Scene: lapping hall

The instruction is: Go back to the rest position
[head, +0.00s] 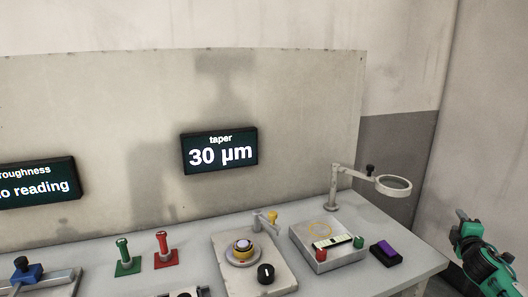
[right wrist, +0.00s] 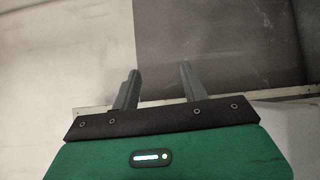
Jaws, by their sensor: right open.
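My right gripper (head: 462,222) is at the right edge of the head view, beyond the right end of the bench (head: 410,262). It also shows in the right wrist view (right wrist: 157,82), where its two grey fingers stand apart with nothing between them. Behind the fingers there is only a pale and dark grey wall. The right gripper touches nothing that I can see. My left gripper is in neither view.
On the bench stand a box with a magnifier lamp (head: 394,184), a purple-topped block (head: 386,252), a dial fixture (head: 243,250), a green post (head: 125,258), a red post (head: 164,250) and a blue clamp (head: 27,271). A display (head: 220,152) reads "taper 30 µm"; another (head: 38,182) reads "no reading".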

